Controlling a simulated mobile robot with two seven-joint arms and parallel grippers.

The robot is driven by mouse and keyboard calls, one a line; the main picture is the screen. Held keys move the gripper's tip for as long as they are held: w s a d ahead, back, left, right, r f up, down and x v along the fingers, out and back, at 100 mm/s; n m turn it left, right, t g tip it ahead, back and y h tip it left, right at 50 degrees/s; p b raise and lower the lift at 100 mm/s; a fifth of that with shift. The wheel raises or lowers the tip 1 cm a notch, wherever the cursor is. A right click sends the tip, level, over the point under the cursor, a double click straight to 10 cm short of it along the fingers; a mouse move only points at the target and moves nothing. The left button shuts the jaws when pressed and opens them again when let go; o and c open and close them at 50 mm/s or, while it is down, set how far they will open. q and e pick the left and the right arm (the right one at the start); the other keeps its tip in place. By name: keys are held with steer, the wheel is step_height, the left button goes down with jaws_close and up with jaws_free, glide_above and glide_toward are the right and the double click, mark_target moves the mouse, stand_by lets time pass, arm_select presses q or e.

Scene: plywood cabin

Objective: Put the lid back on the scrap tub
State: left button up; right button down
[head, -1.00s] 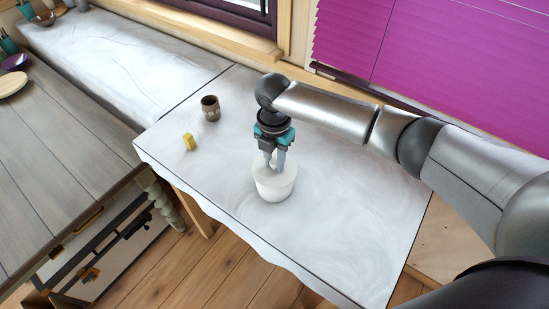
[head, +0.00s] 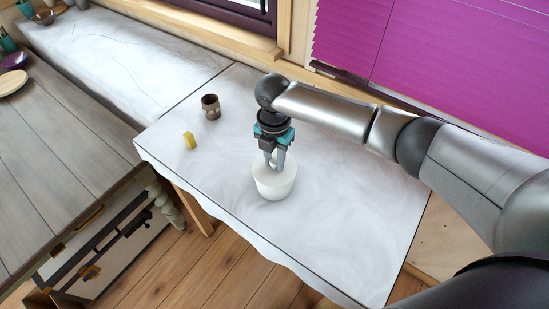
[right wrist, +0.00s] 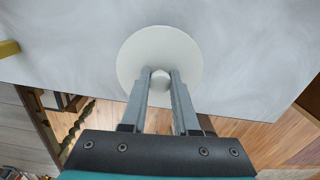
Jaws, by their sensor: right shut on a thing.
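The white scrap tub (head: 274,189) stands upright on the pale marbled worktop. Its round white lid (head: 260,168) is over the tub's mouth; it also shows in the right wrist view (right wrist: 160,47) as a pale disc. I cannot tell whether the lid is fully seated, as the rim is small in the picture. My right gripper (head: 274,166) points straight down above the tub. It is shut on the lid's knob (right wrist: 160,78), which sits between the fingertips in the right wrist view. My left gripper is not in view.
A brown mug (head: 210,107) and a yellow block (head: 189,141) stand on the worktop (head: 340,220) left of the tub. A grey wooden table (head: 60,160) is at the left. The worktop right of the tub is clear. A purple blind (head: 440,70) hangs behind.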

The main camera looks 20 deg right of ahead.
steer(key=shift+c, duration=0.5)
jaws_free()
step_height(320, 180, up, 5)
steer(key=p, duration=0.5)
steer(key=shift+f, duration=0.15)
steer(key=shift+r, duration=1.15)
